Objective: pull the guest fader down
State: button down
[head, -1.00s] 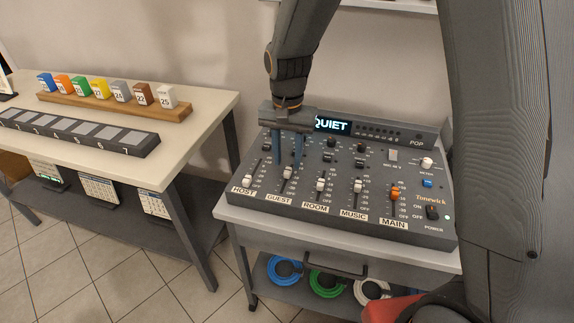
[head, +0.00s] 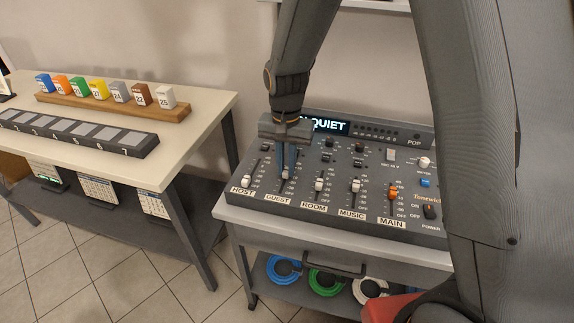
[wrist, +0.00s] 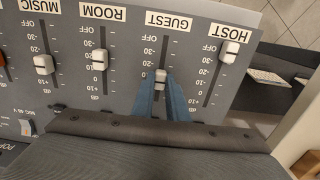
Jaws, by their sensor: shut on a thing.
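The guest fader (wrist: 161,75) has a white cap and sits partway along its slot in the wrist view, above the -20 and -10 marks' far end and short of OFF. It also shows in the head view (head: 285,174). My gripper (wrist: 162,84) has its two blue fingers closed on the cap, one on each side. In the head view my gripper (head: 286,172) points down at the GUEST strip of the grey mixing desk (head: 262,209). The fingers partly hide the guest cap and its scale.
The host fader (wrist: 229,52) and the room fader (wrist: 99,59) stand on either side. The music fader (wrist: 44,63) and the orange main fader (head: 393,192) are farther along. A table (head: 200,125) with numbered blocks stands to the left.

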jog(key=s, duration=0.1)
jog(key=s+a+p, duration=0.1)
jog(key=s, duration=0.1)
jog(key=s+p, duration=0.1)
jog(key=s, duration=0.1)
jog(key=shift+a+r, duration=0.15)
jog(key=shift+a, duration=0.25)
jog(key=shift+s+a, duration=0.15)
jog(key=shift+s, duration=0.35)
jog(key=c, duration=1.7)
grip_release()
